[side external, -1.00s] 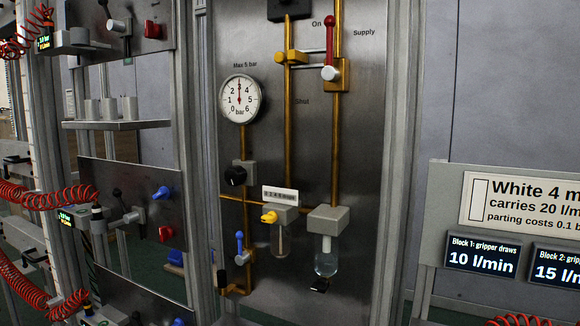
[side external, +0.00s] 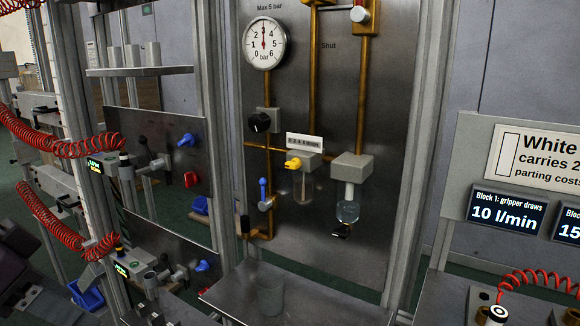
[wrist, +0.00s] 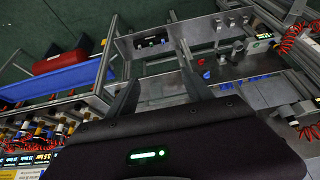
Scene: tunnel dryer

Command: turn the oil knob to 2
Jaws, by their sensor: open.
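The yellow oil knob (side external: 293,162) is on the front of a grey block on the steel panel, in the side external view. Its lever end points left. A white scale plate (side external: 305,143) stands above it; its small figures are hard to read. A clear bowl (side external: 303,187) hangs below the block. My gripper (wrist: 160,75) shows in the wrist view with its two dark fingers apart and nothing between them. It is away from the oil knob, which I cannot make out in the wrist view.
A black knob (side external: 260,122), a blue lever (side external: 263,190) and a second block with a clear bowl (side external: 348,211) surround the oil knob. A pressure gauge (side external: 264,43) reads about 3. A glass (side external: 270,295) stands on the ledge below. Red coiled hoses (side external: 60,145) hang at left.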

